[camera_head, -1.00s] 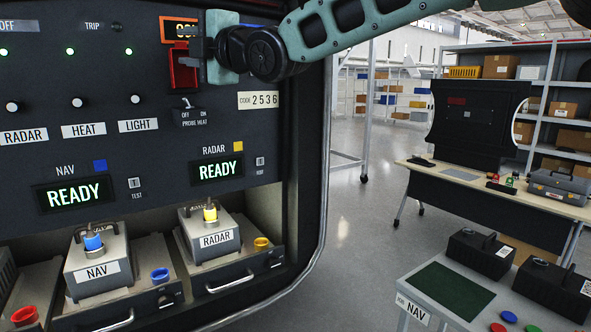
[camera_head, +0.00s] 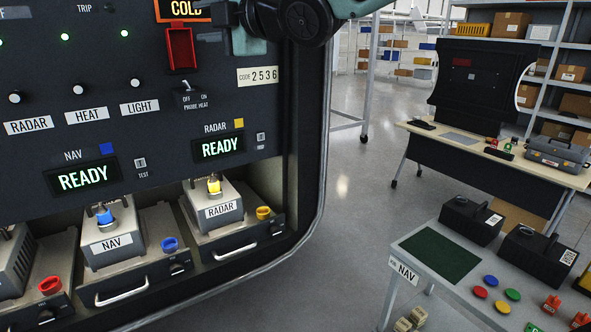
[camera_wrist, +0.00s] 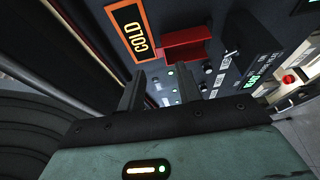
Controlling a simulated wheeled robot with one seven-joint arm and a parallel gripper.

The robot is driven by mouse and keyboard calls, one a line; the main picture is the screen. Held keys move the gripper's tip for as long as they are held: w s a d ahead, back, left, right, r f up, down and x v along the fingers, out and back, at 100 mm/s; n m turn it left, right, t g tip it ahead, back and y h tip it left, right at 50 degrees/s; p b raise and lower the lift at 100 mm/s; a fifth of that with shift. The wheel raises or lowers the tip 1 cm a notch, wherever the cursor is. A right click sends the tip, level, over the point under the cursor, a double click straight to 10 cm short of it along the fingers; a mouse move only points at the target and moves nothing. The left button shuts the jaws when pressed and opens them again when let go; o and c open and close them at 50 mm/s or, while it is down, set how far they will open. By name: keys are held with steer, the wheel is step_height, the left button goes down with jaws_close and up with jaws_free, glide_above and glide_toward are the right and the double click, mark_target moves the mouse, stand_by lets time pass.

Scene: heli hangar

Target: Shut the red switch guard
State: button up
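The red switch guard (camera_head: 180,47) stands raised on the dark panel, under the orange COLD display (camera_head: 184,10). The bare PROBE HEAT toggle (camera_head: 187,87) is below it. In the wrist view the guard (camera_wrist: 186,40) juts out from the panel beyond the fingertips. My gripper (camera_head: 212,36) is just right of the guard in the head view, its fingers pointing left toward it. In the wrist view my gripper (camera_wrist: 158,88) shows two dark fingers apart with nothing between them. I cannot tell whether a finger touches the guard.
The panel has knobs labelled RADAR, HEAT and LIGHT left of the toggle, and READY screens (camera_head: 220,149) below. NAV and RADAR units (camera_head: 220,211) sit on drawers underneath. A cart (camera_head: 417,272) and a table (camera_head: 550,175) stand right. Open floor lies between.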

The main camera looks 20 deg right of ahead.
steer(key=v, duration=1.1)
step_height(320, 180, down, 16)
steer(key=s+m+g+h+b, duration=0.25)
steer(key=m+h, duration=0.25)
steer(key=m, duration=0.4)
steer(key=s+f+m+g+h, duration=0.1)
steer(key=s+f+m+g, duration=0.1)
steer(key=s+f, duration=0.3)
steer(key=s+d+f+m+g+h, duration=0.1)
steer(key=s+f+m+g+h, duration=0.1)
steer(key=f, duration=0.8)
steer(key=shift+s+d+f+m+g+b, duration=0.35)
steer(key=shift+s+m+g, duration=0.6)
steer(key=shift+s, duration=0.65)
steer(key=shift+r, duration=0.1)
